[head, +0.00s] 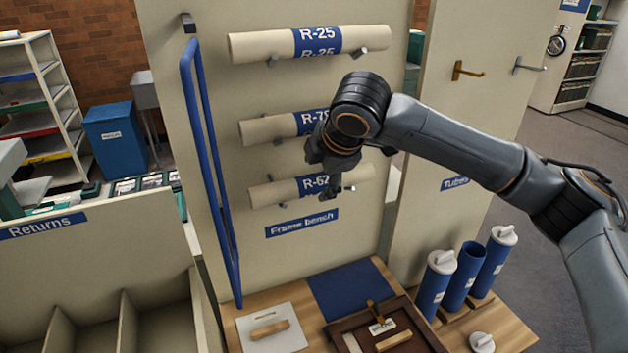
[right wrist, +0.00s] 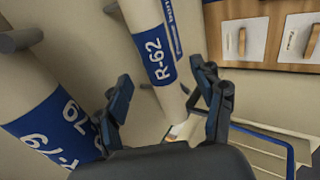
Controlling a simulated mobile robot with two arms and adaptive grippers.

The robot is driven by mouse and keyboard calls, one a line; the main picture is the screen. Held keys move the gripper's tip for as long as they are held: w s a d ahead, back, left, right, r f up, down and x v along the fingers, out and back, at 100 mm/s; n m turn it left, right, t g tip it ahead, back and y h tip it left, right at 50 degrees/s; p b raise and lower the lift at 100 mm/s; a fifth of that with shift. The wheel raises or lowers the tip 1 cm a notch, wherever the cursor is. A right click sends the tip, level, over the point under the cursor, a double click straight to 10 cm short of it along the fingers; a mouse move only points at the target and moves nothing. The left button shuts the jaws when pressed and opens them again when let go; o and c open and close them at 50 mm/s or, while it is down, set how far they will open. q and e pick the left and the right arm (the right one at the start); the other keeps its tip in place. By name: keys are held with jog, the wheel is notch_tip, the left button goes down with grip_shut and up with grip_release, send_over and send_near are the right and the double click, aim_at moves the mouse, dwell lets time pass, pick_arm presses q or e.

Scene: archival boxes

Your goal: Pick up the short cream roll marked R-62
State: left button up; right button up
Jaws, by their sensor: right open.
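The short cream roll marked R-62 (head: 270,193) lies across pegs, lowest of three rolls on the upright cream panel. Its blue label is partly covered by my right gripper in the head view. My right gripper (head: 333,178) is open and empty in front of the panel. In the right wrist view the R-62 roll (right wrist: 160,55) runs between the two spread fingers of the gripper (right wrist: 162,100). The roll seems to lie beyond the fingertips; I cannot tell the exact gap. My left gripper is not in view.
The roll above (head: 268,130), its label seeming to read R-79, is close beside the gripper. The R-25 roll (head: 262,46) is at the top. A blue rail (head: 213,170) stands left. Below is a wooden bench (head: 262,308) with frames; blue tubes (head: 434,284) stand right.

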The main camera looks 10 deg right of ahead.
aim_at(312, 181)
jog(key=shift+w+a+f+p, duration=0.2)
jog(key=shift+w+f+p, duration=0.15)
jog(key=shift+p, duration=0.1)
jog(key=p+x, duration=0.1)
jog(key=x, duration=0.2)
jog(key=shift+w+a+f, duration=0.2)
jog(key=shift+w+f, duration=0.25)
jog(key=shift+f, duration=0.1)
jog(key=c, duration=1.3)
jog(key=shift+r, duration=0.1)
